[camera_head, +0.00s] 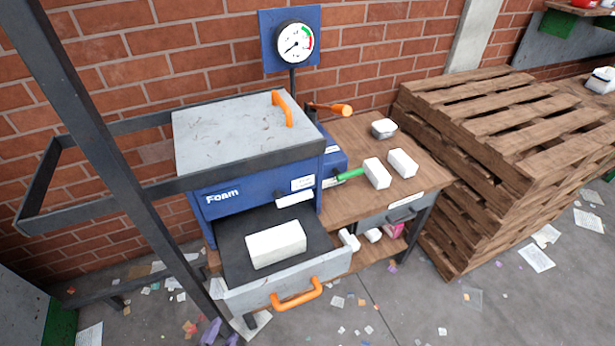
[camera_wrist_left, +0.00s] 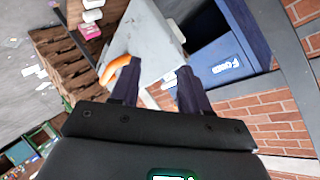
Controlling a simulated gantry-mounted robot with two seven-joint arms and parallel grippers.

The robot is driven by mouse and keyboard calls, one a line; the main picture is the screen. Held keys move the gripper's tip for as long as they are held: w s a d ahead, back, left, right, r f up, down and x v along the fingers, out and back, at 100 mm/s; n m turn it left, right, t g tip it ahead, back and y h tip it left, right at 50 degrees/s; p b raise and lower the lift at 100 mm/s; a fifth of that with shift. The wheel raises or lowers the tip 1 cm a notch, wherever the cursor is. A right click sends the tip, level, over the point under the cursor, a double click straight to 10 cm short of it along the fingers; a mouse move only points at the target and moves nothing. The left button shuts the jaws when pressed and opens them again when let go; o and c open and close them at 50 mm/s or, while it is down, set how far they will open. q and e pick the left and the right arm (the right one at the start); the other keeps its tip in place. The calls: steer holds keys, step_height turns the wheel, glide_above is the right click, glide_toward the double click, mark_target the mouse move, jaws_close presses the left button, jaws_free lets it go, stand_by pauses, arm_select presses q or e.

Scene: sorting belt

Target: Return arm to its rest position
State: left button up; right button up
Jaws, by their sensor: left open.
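My left gripper (camera_wrist_left: 157,88) shows in the left wrist view. Its two dark fingers are apart and nothing is between them. Beyond the fingertips are an orange handle (camera_wrist_left: 119,70), a grey panel (camera_wrist_left: 150,38) and a blue box (camera_wrist_left: 212,55) with a foam label. I see neither gripper in the head view. There, the blue foam machine (camera_head: 250,222) has its grey lid (camera_head: 225,125) shut and its front drawer (camera_head: 245,298) pulled out. A white block (camera_head: 276,245) lies on the drawer's dark bed, and the drawer's orange handle (camera_head: 297,294) is free.
A dark bar frame (camera_head: 125,195) crosses the left side. Stacked pallets (camera_head: 480,190) stand right. A gauge (camera_head: 294,42) stands behind. Litter covers the floor.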

arm_select(q)
steer(key=s+a+f+n+g+y, duration=0.1)
steer(key=s+a+f+n+g, duration=0.2)
steer(key=s+n+g, duration=0.75)
step_height(320, 180, up, 32)
steer(key=s+r+m+t+p, duration=0.1)
steer(key=p, duration=3.2)
step_height(320, 180, down, 48)
steer(key=b, duration=4.7)
steer(key=shift+s+r, duration=0.15)
steer(key=shift+s, duration=0.05)
steer(key=shift+d, duration=0.1)
